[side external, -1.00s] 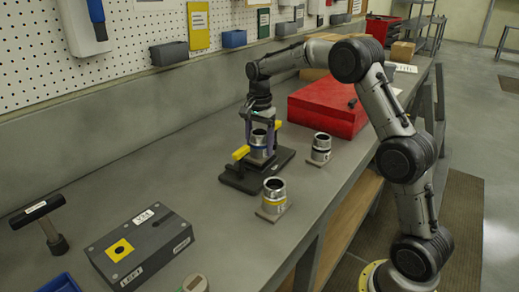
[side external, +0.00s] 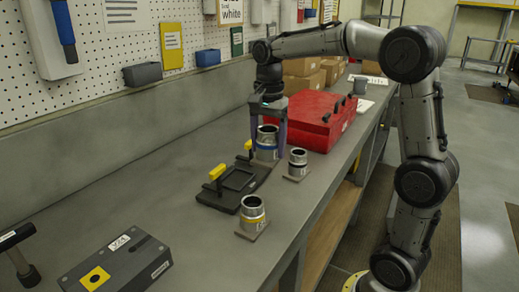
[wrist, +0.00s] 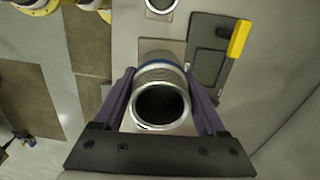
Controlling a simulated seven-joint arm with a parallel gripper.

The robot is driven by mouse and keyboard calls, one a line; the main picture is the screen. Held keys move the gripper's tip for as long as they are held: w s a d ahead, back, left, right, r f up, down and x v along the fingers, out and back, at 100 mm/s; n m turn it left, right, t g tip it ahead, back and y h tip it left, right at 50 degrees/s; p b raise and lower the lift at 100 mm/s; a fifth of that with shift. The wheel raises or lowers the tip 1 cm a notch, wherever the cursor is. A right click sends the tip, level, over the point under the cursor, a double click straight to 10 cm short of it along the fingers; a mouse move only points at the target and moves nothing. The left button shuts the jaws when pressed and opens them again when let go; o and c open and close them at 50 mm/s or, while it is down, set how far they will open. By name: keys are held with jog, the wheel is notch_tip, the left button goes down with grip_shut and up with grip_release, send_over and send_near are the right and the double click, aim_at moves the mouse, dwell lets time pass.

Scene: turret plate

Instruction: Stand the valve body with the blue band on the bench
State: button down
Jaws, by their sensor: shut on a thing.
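The valve body with the blue band (side external: 266,151) is a silver cylinder, upright between the fingers of my gripper (side external: 268,140). In the wrist view its open top and blue band (wrist: 160,68) show between the two purple fingers, which are shut on its sides. It is at the far end of the black fixture (side external: 222,199), whose recess is empty. Whether its base touches the bench, and how far it is from the fixture's end, I cannot tell.
A smaller valve body (side external: 297,160) stands close by on the right. A yellow-banded one (side external: 252,209) stands in front. The fixture has yellow handles (side external: 217,172). A red case (side external: 318,122) lies behind. Bare bench (side external: 150,180) is free on the left.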

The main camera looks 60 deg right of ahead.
jog(key=shift+s+a, duration=0.1)
jog(key=shift+s, duration=0.25)
jog(key=s+a+f+m, duration=0.1)
jog(key=s+f, duration=0.1)
jog(key=s, duration=1.1)
jog(key=w+d+f, duration=0.1)
jog(key=w+f, duration=0.1)
jog(key=w, duration=0.1)
jog(key=w+d+f, duration=0.2)
jog(key=w+f, duration=0.1)
jog(key=w, duration=0.1)
jog(key=w+d+f, duration=0.1)
jog(key=w+f, duration=0.1)
jog(key=w, duration=0.2)
jog(key=shift+d+f, duration=0.25)
jog(key=shift+d, duration=0.15)
jog(key=shift+w+d+f, duration=0.2)
jog(key=shift+w+f, duration=0.3)
jog(key=shift+f, duration=0.15)
jog(key=shift+w+d+f, duration=0.1)
jog(key=shift+w+f, duration=0.05)
jog(key=shift+f, duration=0.75)
jog(key=shift+w+f, duration=0.1)
jog(key=shift+f, duration=0.8)
jog(key=shift+f, duration=0.2)
grip_release()
